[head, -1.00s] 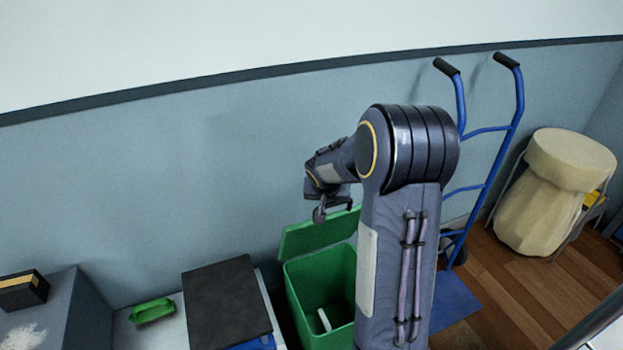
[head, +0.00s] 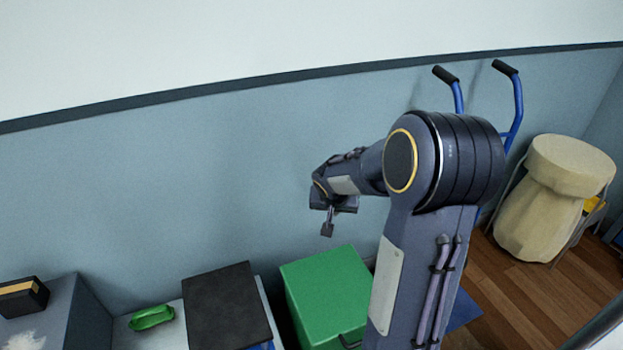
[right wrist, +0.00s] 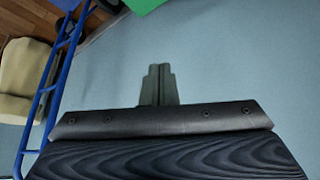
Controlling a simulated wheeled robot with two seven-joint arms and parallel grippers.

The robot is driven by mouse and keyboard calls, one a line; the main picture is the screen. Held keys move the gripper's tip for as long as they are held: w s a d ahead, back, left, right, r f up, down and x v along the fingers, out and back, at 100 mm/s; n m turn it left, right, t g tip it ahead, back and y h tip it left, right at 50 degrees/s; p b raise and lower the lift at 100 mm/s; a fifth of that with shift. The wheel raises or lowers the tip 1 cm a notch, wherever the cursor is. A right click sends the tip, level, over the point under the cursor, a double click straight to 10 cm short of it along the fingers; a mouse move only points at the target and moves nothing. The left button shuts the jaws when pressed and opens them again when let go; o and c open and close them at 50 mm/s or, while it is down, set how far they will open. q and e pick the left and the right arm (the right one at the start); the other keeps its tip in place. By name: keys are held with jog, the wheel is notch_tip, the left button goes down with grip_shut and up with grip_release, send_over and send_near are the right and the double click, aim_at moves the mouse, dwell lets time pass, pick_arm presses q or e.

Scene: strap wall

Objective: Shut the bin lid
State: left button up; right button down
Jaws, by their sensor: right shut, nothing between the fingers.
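The green bin (head: 327,300) stands against the blue-grey wall in the head view, its flat green lid (head: 325,285) lying down over the opening, so its inside is hidden. A dark handle shows at the lid's front edge, partly behind my right arm. My right gripper (head: 327,230) is shut and empty, in the air above the back of the lid and apart from it. In the right wrist view its closed fingers (right wrist: 158,85) point at the wall, with a bit of green at the top edge. My left gripper is not in view.
A blue hand truck (head: 515,100) leans on the wall at right, beside a cream padded stool-like object (head: 555,195). Left of the bin are a dark-topped box (head: 228,300), a green dish-like item (head: 152,317) and a grey cabinet (head: 88,315). Wooden floor (head: 500,280) shows at right.

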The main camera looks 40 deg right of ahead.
notch_tip(320, 180, up, 5)
jog(key=p, duration=0.3)
dwell(1.4)
